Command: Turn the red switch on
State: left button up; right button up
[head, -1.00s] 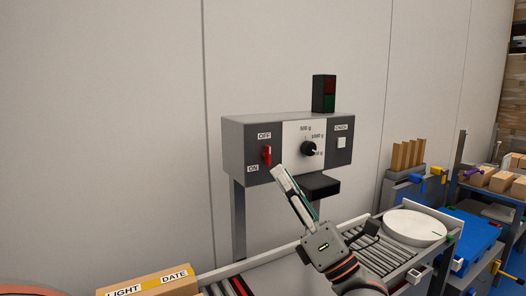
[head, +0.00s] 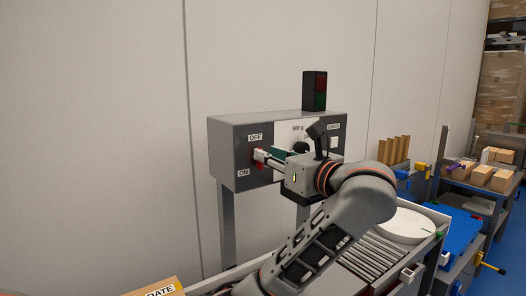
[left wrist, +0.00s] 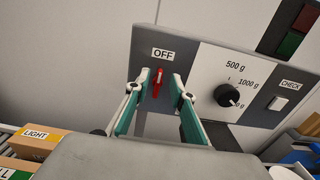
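The red switch (head: 258,156) sits on the left part of the grey control box's front, between the OFF label above and the ON label lower left. In the left wrist view the red switch lever (left wrist: 158,83) stands nearly upright just below the OFF label (left wrist: 163,54). My left gripper (head: 265,160) reaches the box from the right. In the left wrist view its green-sided fingers (left wrist: 160,92) are spread on either side of the lever, with gaps visible. The ON label (head: 243,173) is hidden in the wrist view. My right gripper is not in view.
A black dial (left wrist: 227,95) and a white CHECK button (left wrist: 278,103) sit right of the switch. A red-green lamp (head: 315,90) stands on the box. A roller conveyor (head: 372,258) and a white round plate (head: 405,226) lie below. A labelled carton (head: 157,287) is lower left.

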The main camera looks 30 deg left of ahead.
pick_arm(q)
jog(key=shift+x, duration=1.5)
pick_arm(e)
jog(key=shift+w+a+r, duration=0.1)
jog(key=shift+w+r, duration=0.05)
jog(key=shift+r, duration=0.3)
pick_arm(q)
grip_shut()
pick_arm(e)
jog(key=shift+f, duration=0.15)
